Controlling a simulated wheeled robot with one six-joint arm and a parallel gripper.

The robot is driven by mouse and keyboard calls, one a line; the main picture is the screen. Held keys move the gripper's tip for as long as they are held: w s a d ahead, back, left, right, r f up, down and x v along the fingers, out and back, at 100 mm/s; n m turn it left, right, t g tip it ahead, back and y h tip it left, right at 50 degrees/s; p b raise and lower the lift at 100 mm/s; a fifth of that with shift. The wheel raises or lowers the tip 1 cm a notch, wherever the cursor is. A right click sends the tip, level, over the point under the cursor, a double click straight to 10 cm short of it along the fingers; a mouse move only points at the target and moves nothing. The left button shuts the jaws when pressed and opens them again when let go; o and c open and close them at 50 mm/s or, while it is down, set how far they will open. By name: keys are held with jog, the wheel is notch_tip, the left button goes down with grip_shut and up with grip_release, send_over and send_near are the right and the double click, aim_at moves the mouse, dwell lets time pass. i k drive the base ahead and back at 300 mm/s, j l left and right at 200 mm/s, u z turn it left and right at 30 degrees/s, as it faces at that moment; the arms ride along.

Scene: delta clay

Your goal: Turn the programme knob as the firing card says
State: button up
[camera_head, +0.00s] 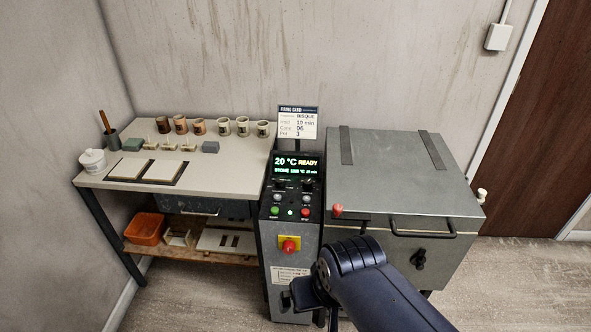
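The firing card (297,123) stands on a post behind the control panel and reads BISQUE, Hold 10 min, Cone 06, Pot 3. The panel display (297,166) reads 20 °C READY, with a line below starting STONE. Under it are two small dark knobs, a left knob (280,184) and a right knob (308,184); their labels and pointers are too small to read, so I cannot tell which is the programme knob. My gripper (306,294) is low in front of the panel's cabinet, below the knobs and apart from them. My arm partly hides it, and its fingers are unclear.
Below the knobs are a green button (275,211), a red button (305,212) and a red stop button on yellow (289,245). The grey kiln (385,180) stands right, with a protruding handle (423,232). A table (235,180) with pots and tiles stands left.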

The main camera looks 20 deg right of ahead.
aim_at(279, 182)
jog(key=i+z, duration=0.4)
jog(key=i, duration=0.55)
